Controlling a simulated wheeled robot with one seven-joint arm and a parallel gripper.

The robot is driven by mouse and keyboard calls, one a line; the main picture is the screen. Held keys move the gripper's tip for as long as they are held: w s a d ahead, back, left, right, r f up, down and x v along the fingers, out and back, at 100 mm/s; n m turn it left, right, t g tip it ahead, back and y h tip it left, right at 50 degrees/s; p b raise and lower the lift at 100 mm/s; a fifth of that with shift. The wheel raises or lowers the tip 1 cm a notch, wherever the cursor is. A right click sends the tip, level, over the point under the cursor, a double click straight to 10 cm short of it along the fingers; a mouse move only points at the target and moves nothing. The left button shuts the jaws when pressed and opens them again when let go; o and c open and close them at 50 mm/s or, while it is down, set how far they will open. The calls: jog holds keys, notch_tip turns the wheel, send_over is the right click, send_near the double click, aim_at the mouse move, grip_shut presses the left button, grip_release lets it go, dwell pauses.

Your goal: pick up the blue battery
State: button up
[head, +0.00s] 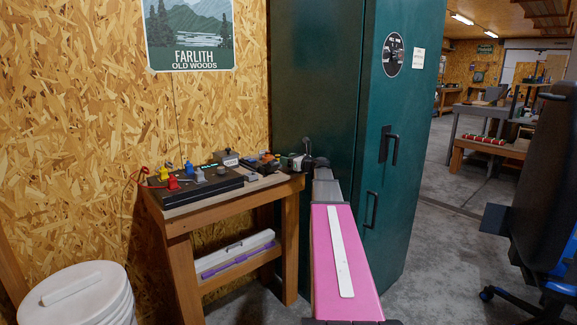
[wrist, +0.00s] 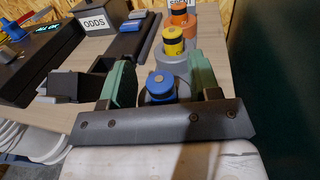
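The blue battery (wrist: 162,83) stands upright in the wrist view, its blue top showing and its lower part hidden behind the dark bar of my gripper. It appears to stand at the near end of a grey holder (wrist: 172,62). My gripper (wrist: 161,74) is open, with one green finger to the left of the battery and one to the right. Gaps show between the fingers and the battery's top. In the head view my gripper (head: 298,162) is at the right end of the bench (head: 188,222), and the battery cannot be made out there.
A yellow battery (wrist: 173,42) and an orange one (wrist: 180,17) stand behind the blue one. A box marked ODDS (wrist: 98,18) and a dark tray (wrist: 135,38) lie left. A black device (head: 196,186) fills the bench's left. A green cabinet (head: 395,130) stands close on the right.

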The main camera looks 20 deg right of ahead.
jog(key=c, duration=0.9)
